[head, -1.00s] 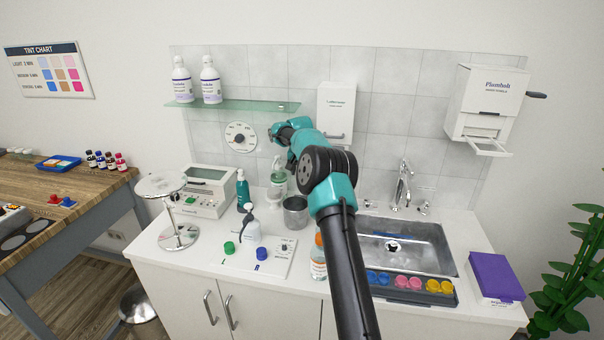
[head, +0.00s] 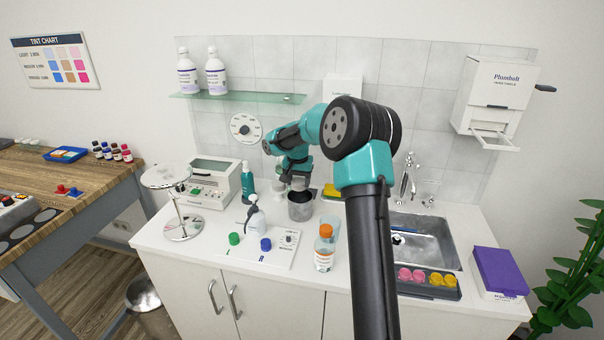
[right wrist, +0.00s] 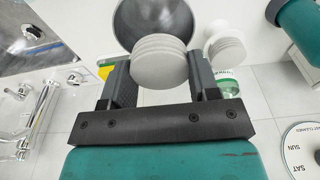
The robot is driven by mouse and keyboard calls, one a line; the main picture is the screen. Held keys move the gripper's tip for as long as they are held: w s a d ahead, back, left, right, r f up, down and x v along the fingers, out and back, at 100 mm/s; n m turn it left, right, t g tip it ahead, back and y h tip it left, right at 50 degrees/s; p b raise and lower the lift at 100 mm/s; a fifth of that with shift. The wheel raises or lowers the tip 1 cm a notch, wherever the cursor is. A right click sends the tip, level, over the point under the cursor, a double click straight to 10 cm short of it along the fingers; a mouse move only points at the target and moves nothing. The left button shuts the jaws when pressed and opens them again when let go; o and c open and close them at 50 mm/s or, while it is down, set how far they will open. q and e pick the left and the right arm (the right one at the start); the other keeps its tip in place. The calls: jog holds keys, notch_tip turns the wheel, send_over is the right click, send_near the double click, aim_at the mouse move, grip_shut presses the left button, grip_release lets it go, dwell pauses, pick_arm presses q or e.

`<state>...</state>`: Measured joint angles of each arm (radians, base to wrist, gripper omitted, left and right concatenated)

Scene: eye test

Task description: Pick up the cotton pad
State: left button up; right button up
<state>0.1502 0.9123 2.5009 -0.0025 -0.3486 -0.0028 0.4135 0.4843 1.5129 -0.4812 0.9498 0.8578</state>
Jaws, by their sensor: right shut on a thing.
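The cotton pad (right wrist: 160,64) shows in the right wrist view as a small stack of pale round discs between the fingers of my right gripper (right wrist: 158,82). The fingers are shut on it from both sides. Behind it, the grey metal cup (right wrist: 140,18) is partly covered by the pads. In the head view my right gripper (head: 298,179) is above the metal cup (head: 301,210), pointing down; the pad is too small to make out there. More pale round pads (right wrist: 229,50) are beside a green-labelled jar (right wrist: 228,83). My left gripper is not in view.
A teal pump bottle (head: 248,188) and a white spray bottle (head: 255,217) stand left of the cup. An orange-capped bottle (head: 324,252) stands in front. A yellow-green sponge (head: 332,191) is behind, and the sink (head: 425,255) is at right.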

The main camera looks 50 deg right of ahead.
jog(key=s+a, duration=0.3)
jog(key=a, duration=0.2)
jog(key=shift+a, duration=0.15)
